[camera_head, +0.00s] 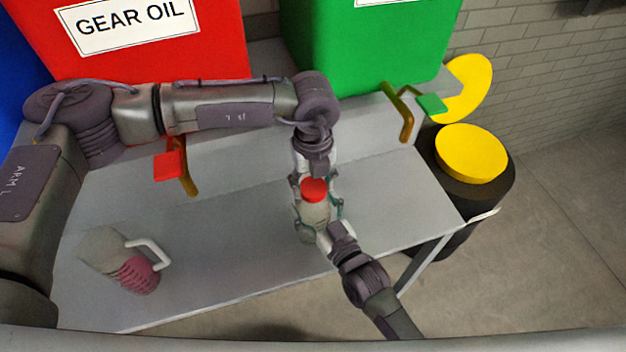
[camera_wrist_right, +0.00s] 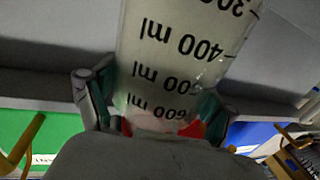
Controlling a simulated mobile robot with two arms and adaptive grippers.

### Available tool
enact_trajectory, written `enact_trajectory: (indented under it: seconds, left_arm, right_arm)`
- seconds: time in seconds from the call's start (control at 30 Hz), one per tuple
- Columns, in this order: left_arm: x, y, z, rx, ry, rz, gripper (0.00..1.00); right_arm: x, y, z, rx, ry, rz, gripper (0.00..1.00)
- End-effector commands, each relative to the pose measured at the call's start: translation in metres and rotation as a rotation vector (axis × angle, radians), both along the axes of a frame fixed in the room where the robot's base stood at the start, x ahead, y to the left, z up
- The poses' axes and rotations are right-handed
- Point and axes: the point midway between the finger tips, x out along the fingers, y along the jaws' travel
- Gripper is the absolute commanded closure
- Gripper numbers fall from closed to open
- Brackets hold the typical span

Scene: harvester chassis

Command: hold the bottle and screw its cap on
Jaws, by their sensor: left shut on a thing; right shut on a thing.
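The bottle (camera_head: 313,218) is pale and upright at the front of the grey counter, with its red cap (camera_head: 314,188) at the top. My left gripper (camera_head: 314,192) reaches from behind, its fingers on both sides of the cap, shut on it. My right gripper (camera_head: 322,216) comes from the front right and is shut on the bottle's body. In the right wrist view the bottle (camera_wrist_right: 185,50) appears upside down with black ml marks, between the teal-padded fingers of my right gripper (camera_wrist_right: 160,112). My gripper's body hides the bottle's upper end there.
A pale jug (camera_head: 108,250) with a pink part and white handle is on the counter (camera_head: 225,250) at the left. Red (camera_head: 215,50) and green (camera_head: 370,45) containers stand behind, with taps over the counter. A black drum with a yellow lid (camera_head: 470,153) stands right.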

Motion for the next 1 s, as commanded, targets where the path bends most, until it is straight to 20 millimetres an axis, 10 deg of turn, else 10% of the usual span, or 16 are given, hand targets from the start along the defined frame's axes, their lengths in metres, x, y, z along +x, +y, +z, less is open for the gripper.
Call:
enact_trajectory:
  seconds: [0.43, 0.47, 0.57, 1.0]
  left_arm:
    - [-0.0002, -0.0002, -0.0096, 0.0, 0.001, 0.0, 0.55]
    - [-0.0001, -0.0003, -0.0092, 0.0, 0.001, -0.001, 0.55]
    - [-0.0001, -0.0003, -0.0091, 0.0, 0.001, -0.039, 0.55]
    - [0.0, -0.0006, -0.0093, 0.0, 0.0, -0.966, 0.55]
  right_arm:
    - [0.0001, 0.0, 0.0005, 0.0, -0.001, 0.0, 0.78]
    - [0.0001, 0.0, 0.0006, 0.0, -0.001, 0.0, 1.0]
    - [0.0001, 0.0, 0.0005, 0.0, -0.001, 0.0, 1.0]
    - [0.0, -0.0001, 0.0002, 0.0, 0.0, 0.0, 1.0]
